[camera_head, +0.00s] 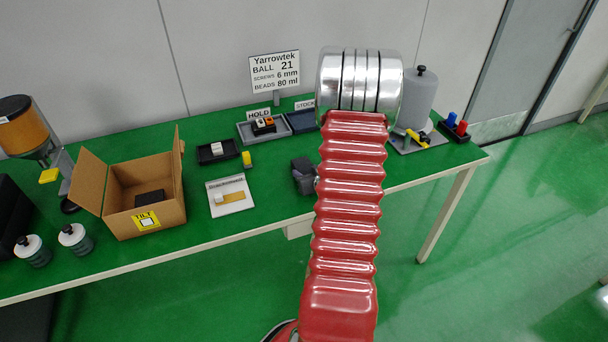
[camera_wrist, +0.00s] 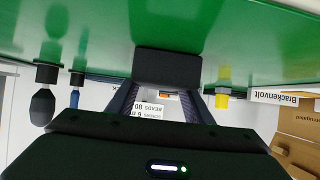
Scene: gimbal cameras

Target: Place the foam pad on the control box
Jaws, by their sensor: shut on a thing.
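My gripper (camera_head: 301,170) shows partly in the head view, left of my red arm and over the front part of the green table. In the wrist view my gripper (camera_wrist: 165,95) is shut on a dark, flat-faced block, which looks like the foam pad (camera_wrist: 168,68). Its underside contact with the table cannot be told. A small black base with a blue and a red knob (camera_head: 456,127) stands at the table's right end and may be the control box, though no label confirms it.
An open cardboard box (camera_head: 155,222) with a dark flat piece inside stands at left. A black tray (camera_head: 218,151), a yellow piece (camera_head: 246,159) and a white-topped plate (camera_head: 230,196) lie near the middle. A grey cylinder (camera_head: 418,97) stands behind the yellow-handled fixture (camera_head: 417,141).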

